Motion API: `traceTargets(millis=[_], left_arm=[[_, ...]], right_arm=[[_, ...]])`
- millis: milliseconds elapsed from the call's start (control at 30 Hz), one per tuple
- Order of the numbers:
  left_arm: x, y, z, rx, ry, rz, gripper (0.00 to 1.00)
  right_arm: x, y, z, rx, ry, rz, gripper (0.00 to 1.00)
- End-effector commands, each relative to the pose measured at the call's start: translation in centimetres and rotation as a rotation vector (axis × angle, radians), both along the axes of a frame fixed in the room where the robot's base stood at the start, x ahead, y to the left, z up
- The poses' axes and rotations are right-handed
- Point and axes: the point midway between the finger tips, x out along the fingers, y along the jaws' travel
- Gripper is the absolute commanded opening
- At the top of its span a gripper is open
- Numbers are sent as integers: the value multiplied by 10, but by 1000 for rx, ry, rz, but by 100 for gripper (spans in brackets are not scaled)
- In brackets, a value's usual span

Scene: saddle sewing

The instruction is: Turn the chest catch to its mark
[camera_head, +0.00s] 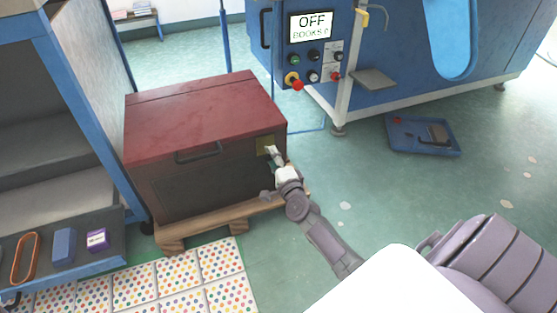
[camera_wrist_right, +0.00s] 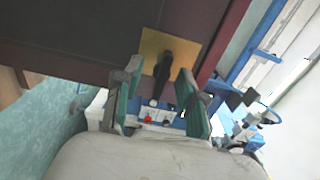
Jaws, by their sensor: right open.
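The chest (camera_head: 180,165) has a dark red lid and a dark front, and stands on a low wooden pallet. Its catch is a black lever (camera_wrist_right: 166,72) on a yellow plate (camera_wrist_right: 150,46); the plate also shows at the front's right end in the head view (camera_head: 264,145). My right gripper (camera_head: 272,156) is at the catch. In the right wrist view, its two green-padded fingers (camera_wrist_right: 160,85) are apart, with the lever between them. I cannot tell whether either finger touches it. A mark is not clear in either view. My left gripper is not in view.
A blue shelf unit (camera_head: 85,120) stands close to the chest's left, with small items on its lowest shelf. A blue machine (camera_head: 400,55) with a display reading OFF is behind right. A blue tray (camera_head: 400,143) lies on the floor at right. Dotted mats (camera_head: 180,275) lie in front.

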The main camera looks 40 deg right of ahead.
Motion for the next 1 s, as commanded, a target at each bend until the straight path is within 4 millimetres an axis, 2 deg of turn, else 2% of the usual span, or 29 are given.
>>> traceTargets(millis=[400,533,700,1000], left_arm=[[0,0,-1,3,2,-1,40],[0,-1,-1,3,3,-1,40],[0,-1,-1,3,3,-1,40],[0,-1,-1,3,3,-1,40]], right_arm=[[-80,18,-2,0,5,-1,40],[-99,23,-2,0,4,-1,40],[-112,26,-1,1,3,-1,40],[-113,27,-1,0,2,-1,40]])
